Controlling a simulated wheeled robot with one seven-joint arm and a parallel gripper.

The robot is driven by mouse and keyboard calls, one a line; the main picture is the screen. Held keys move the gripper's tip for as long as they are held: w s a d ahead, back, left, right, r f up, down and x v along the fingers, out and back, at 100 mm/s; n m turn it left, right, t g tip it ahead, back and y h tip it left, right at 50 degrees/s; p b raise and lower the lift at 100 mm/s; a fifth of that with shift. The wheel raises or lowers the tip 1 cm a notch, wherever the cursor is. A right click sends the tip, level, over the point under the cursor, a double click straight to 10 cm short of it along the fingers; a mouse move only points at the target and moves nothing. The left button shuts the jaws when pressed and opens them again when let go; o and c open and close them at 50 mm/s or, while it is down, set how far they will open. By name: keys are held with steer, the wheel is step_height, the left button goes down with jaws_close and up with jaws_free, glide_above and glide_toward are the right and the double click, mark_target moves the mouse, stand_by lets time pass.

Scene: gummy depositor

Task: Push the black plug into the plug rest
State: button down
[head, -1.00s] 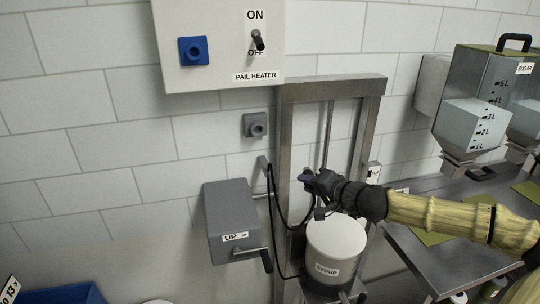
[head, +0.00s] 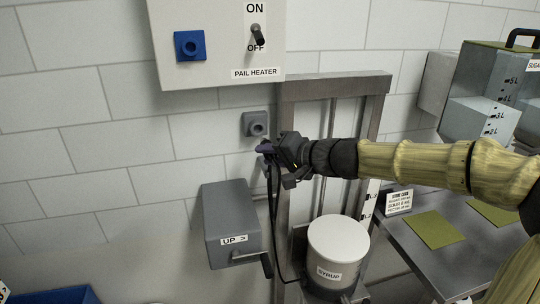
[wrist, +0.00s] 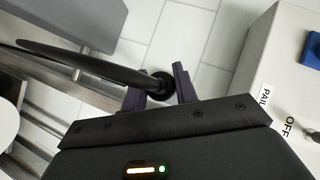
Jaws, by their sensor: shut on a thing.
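The black plug (wrist: 160,84) is between the two dark fingers of my gripper (wrist: 160,90) in the wrist view, with its thick black cable running off to the left. In the head view my gripper (head: 266,150) is shut on it, and the fingers mostly hide the plug. The grey plug rest (head: 255,124), a square block with a round socket, is on the tiled wall just above and slightly left of the fingertips. The plug appears apart from it; the exact depth gap is unclear. I cannot make out the rest in the wrist view.
The pail heater box (head: 216,40) with a blue socket (head: 190,46) and switch is above. A grey crank box (head: 231,224) stands below left. The cable (head: 274,215) hangs beside a metal frame (head: 333,88). A syrup pail (head: 338,242) stands below my arm.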

mark_target(262, 140)
steer(key=shift+s+d+f+b, duration=0.1)
steer(key=shift+s+b, duration=0.05)
steer(key=shift+b, duration=0.3)
steer(key=shift+w+r+p, duration=0.2)
steer(key=shift+r+p, duration=0.05)
steer(key=shift+p, duration=0.05)
steer(key=shift+w+a+f+p, duration=0.1)
steer(key=shift+w+a+p, duration=0.2)
steer(key=shift+w, duration=0.65)
steer(key=shift+w+a+r+p, duration=0.1)
steer(key=shift+w+a+p, duration=0.2)
steer(key=shift+w, duration=0.6)
steer(key=shift+w+a+f+p, duration=0.1)
steer(key=shift+w+a+p, duration=0.2)
steer(key=shift+w, duration=0.65)
steer(key=shift+w, duration=0.1)
steer(key=shift+w+a+p, duration=0.3)
steer(key=shift+w+p, duration=0.05)
steer(key=shift+w, duration=0.5)
steer(key=c, duration=1)
jaws_free()
